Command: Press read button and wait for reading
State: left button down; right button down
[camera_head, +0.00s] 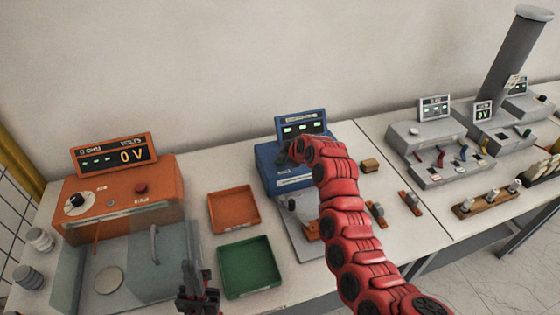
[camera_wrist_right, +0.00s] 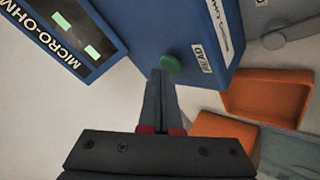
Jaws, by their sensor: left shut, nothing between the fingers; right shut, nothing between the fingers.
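The blue micro-ohm meter (camera_head: 268,165) stands at the back of the table, with its blue display (camera_head: 300,124) on top showing short green bars. My red right arm covers part of it in the head view. In the right wrist view, a round green button (camera_wrist_right: 171,64) sits on the blue case beside a READ label (camera_wrist_right: 201,58). My right gripper (camera_wrist_right: 161,74) is shut and empty, its tips right at the green button; I cannot tell if they touch. The display (camera_wrist_right: 75,38) shows green bars there too. My left gripper (camera_head: 198,290) is shut and empty, low in front.
An orange volt tester (camera_head: 125,195) with a clear-walled enclosure stands at left. An orange tray (camera_head: 234,209) and a green tray (camera_head: 250,267) lie between it and the meter. Grey instruments (camera_head: 440,155) and small connector parts (camera_head: 411,202) are at right.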

aim_at(284, 168)
jog(key=shift+f+b, duration=0.35)
jog(key=shift+r, duration=0.15)
dwell(0.5)
jog(key=shift+r, duration=0.2)
jog(key=shift+s+r+b, duration=0.15)
jog(key=shift+r+b, duration=0.15)
jog(key=shift+r, duration=0.4)
jog(key=r, duration=0.1)
jog(key=r+b, duration=0.1)
jog(key=r, duration=0.3)
jog(key=shift+s+d+r, duration=0.15)
jog(key=shift+s+d, duration=0.05)
jog(key=shift+s, duration=0.1)
jog(key=shift+r, duration=0.1)
